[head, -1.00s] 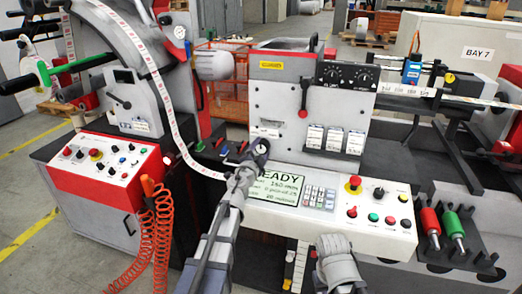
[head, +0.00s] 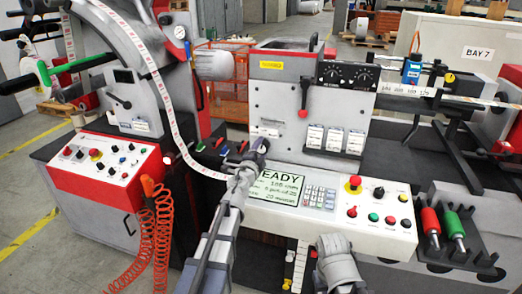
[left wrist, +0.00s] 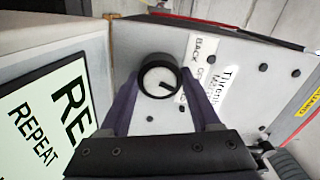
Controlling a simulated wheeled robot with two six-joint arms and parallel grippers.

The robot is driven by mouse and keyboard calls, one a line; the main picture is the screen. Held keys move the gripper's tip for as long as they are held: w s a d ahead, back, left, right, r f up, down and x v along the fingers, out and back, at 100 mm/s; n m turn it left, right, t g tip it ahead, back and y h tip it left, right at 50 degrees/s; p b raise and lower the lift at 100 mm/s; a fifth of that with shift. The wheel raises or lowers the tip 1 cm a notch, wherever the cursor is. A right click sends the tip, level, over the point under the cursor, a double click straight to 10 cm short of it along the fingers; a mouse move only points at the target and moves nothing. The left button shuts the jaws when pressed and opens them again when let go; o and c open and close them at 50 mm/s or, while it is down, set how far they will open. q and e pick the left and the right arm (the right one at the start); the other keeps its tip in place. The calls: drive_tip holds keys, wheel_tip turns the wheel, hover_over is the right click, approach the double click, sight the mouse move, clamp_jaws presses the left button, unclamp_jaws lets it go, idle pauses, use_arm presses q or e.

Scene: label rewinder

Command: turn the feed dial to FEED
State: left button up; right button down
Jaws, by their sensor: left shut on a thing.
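The feed dial (left wrist: 158,77) is a round knob with a black rim, a pale face and a short dark mark pointing to the lower right in the left wrist view. In the head view it is the dark knob (head: 262,146) on the front of the grey machine, left of its middle and above the screen. My left gripper (head: 250,162) is shut on it, with one purple finger on each side in the left wrist view (left wrist: 160,95). No FEED mark is readable. My right arm's end (head: 335,258) is low in front of the panel; its fingers cannot be made out.
A screen reading READY (head: 277,190) lies just below the dial, beside a keypad (head: 319,197) and several buttons. A paper web (head: 165,110) curves down close to the left of my gripper. Orange coiled hose (head: 155,235) hangs at lower left.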

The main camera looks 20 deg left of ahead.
use_arm(q)
drive_tip(key=shift+m, duration=1.8)
drive_tip(key=o, duration=1.4)
drive_tip(key=shift+s, duration=0.1)
drive_tip(key=s, duration=0.7)
drive_tip(key=shift+s+a, duration=0.1)
drive_tip(key=shift+s, duration=0.25)
